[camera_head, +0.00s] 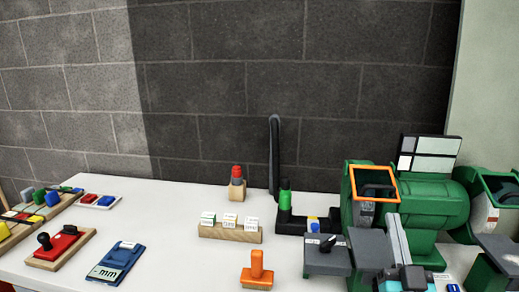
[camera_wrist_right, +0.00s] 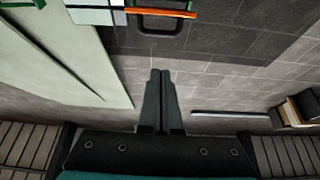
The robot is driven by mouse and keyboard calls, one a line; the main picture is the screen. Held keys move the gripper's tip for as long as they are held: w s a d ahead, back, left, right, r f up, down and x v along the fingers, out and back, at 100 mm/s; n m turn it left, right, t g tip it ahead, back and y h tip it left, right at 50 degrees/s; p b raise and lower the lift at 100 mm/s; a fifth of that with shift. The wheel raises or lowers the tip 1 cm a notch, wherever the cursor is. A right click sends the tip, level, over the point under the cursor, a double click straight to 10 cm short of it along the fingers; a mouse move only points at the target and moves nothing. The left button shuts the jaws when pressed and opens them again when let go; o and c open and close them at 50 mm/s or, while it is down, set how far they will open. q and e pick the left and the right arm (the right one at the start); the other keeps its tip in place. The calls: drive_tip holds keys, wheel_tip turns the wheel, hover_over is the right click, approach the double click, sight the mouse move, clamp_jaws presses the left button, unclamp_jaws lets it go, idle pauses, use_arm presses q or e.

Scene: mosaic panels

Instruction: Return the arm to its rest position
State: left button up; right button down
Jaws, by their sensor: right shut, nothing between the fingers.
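My right gripper (camera_head: 395,220) is at the lower right of the head view, in front of the green bench grinder (camera_head: 438,205). Its fingers point up and look shut, with nothing between them. The right wrist view shows the two dark fingers (camera_wrist_right: 160,75) pressed together and empty, over a backdrop of grey block wall. Whether the gripper touches the grinder cannot be told from here. My left gripper and arm are not in view.
The grinder's orange-framed guard (camera_head: 374,182) stands close by. Left on the white table (camera_head: 180,235) are an orange stamp-like block (camera_head: 257,272), a wooden block with white tiles (camera_head: 230,232), a blue device (camera_head: 117,264) and a red-topped board (camera_head: 60,246). Table between them is bare.

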drive_tip(key=a+f+g+y, duration=0.1)
drive_tip(key=f+g, duration=0.1)
drive_tip(key=f, duration=0.1)
drive_tip(key=a+f+g, duration=0.1)
drive_tip(key=f+g, duration=0.1)
drive_tip(key=f, duration=0.1)
drive_tip(key=a+f+n+g+y, duration=0.1)
drive_tip(key=a+f, duration=0.1)
drive_tip(key=f, duration=0.1)
drive_tip(key=shift+s+f+g+y, duration=0.25)
drive_tip(key=shift+s+g+y, duration=0.05)
drive_tip(key=shift+s+g, duration=0.1)
drive_tip(key=s+a+f+n+g+y, duration=0.1)
drive_tip(key=s+a+f+g, duration=0.3)
drive_tip(key=s, duration=0.3)
drive_tip(key=s+a+f+n+g+y, duration=0.1)
drive_tip(key=s+a+f+n+g, duration=0.1)
drive_tip(key=s+f+g, duration=0.5)
drive_tip(key=s+a+f+n+g+y, duration=0.1)
drive_tip(key=s+a+f+g, duration=0.2)
drive_tip(key=s, duration=0.5)
wheel_tip(320, 180, down, 23)
drive_tip(key=s, duration=0.2)
drive_tip(key=s+d+f+g, duration=0.1)
drive_tip(key=s+d+f, duration=0.1)
drive_tip(key=s+f, duration=1.1)
drive_tip(key=shift+s+d+f+g, duration=0.25)
drive_tip(key=shift+s+g, duration=0.15)
drive_tip(key=shift+s, duration=0.65)
